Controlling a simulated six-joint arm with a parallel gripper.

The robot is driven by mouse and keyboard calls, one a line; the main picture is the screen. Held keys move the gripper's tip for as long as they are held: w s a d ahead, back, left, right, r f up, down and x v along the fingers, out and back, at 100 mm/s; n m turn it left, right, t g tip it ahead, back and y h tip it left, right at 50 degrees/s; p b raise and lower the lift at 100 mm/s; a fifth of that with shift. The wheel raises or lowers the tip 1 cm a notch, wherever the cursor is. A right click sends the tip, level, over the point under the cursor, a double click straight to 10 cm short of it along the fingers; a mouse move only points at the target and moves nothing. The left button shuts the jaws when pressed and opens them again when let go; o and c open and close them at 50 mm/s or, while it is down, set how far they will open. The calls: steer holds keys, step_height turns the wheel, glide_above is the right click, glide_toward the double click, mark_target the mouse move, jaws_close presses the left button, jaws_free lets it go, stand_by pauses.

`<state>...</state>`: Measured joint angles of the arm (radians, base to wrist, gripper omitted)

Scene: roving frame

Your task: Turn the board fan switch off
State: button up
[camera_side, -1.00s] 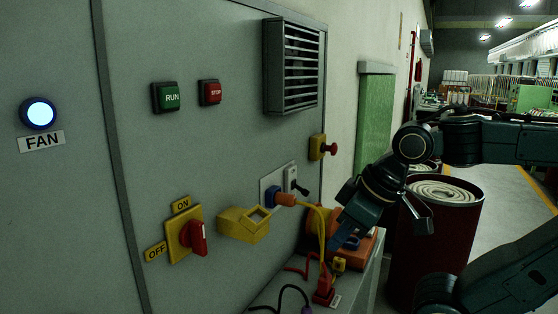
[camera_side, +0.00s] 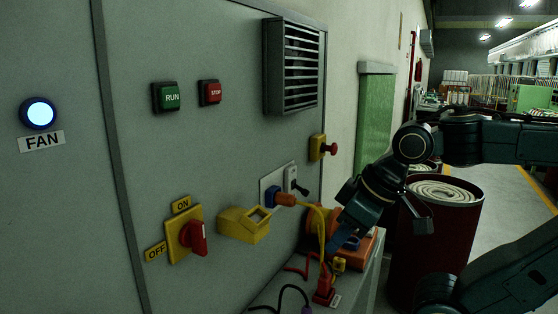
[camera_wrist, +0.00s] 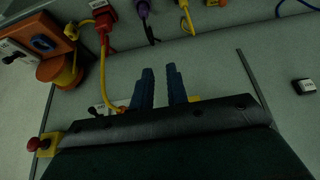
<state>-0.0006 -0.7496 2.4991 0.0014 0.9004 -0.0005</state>
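The fan switch is a red rotary handle (camera_side: 198,238) on a yellow plate (camera_side: 174,240) on the grey board, low in the side view. Its handle stands roughly upright, with the ON label (camera_side: 181,205) above and the OFF label (camera_side: 155,251) to the left. The FAN lamp (camera_side: 38,113) glows bluish white. My gripper (camera_side: 340,240) is well to the right of the switch, near the orange equipment. In the wrist view its two blue fingers (camera_wrist: 159,70) stand apart with nothing between them. The switch does not show in the wrist view.
A yellow hooded box (camera_side: 240,226) juts from the board between switch and gripper. A plug with a yellow cable (camera_side: 320,215) and an emergency button (camera_side: 328,149) lie nearby. A ledge holds orange equipment (camera_side: 368,254) and a red plug (camera_side: 324,285). A dark red drum (camera_side: 440,245) stands right.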

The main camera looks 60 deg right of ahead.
steer(key=shift+o, duration=1.4)
steer(key=shift+w+r, duration=0.15)
steer(key=shift+r, duration=0.05)
step_height(320, 180, up, 18)
steer(key=g, duration=0.1)
glide_above(198, 221)
steer(key=s, duration=0.6)
steer(key=shift+w+a+f, duration=0.1)
steer(key=shift+w+f, duration=0.2)
steer(key=shift+f, duration=0.1)
steer(key=shift+x, duration=6.55)
